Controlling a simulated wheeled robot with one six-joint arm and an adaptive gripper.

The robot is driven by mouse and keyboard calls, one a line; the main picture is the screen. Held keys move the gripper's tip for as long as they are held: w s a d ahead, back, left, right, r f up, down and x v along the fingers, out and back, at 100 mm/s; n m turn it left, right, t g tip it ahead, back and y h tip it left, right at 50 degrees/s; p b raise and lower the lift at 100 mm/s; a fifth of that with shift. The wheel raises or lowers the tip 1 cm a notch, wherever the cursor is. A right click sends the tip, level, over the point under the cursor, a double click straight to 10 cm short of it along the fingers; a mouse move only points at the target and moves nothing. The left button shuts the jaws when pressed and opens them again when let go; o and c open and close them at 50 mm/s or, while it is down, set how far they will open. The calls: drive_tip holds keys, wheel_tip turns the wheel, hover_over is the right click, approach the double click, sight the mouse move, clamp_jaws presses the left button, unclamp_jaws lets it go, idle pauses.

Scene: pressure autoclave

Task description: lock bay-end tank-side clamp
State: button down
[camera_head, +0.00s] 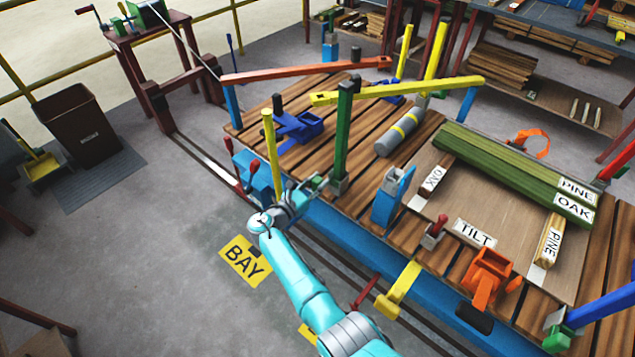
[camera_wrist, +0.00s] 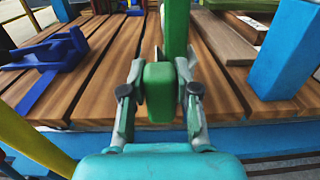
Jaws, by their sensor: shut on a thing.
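A green clamp (camera_head: 344,130) stands at the near edge of the plank deck, with an upright green post and a grey foot. My gripper (camera_head: 315,183) is at the deck edge just left of this post. In the wrist view, my gripper (camera_wrist: 159,88) is shut on a green block (camera_wrist: 159,95), one finger on each side. The green post (camera_wrist: 176,30) rises just behind the block. Whether block and post are one piece is hidden. The grey tank (camera_head: 400,133) with yellow bands lies on the deck behind the post.
A yellow post (camera_head: 271,150) and a blue box (camera_head: 258,178) with red-knobbed levers stand close left of my gripper. A blue bracket (camera_head: 393,195) stands to the right. A yellow bar (camera_head: 400,91) crosses near the green post's top. The BAY floor sign (camera_head: 245,260) lies below, on open floor.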

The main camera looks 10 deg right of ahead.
drive_tip(key=shift+d, duration=0.1)
drive_tip(key=c, duration=0.8)
unclamp_jaws()
drive_tip(key=shift+c, duration=0.2)
drive_tip(key=v, duration=1.2)
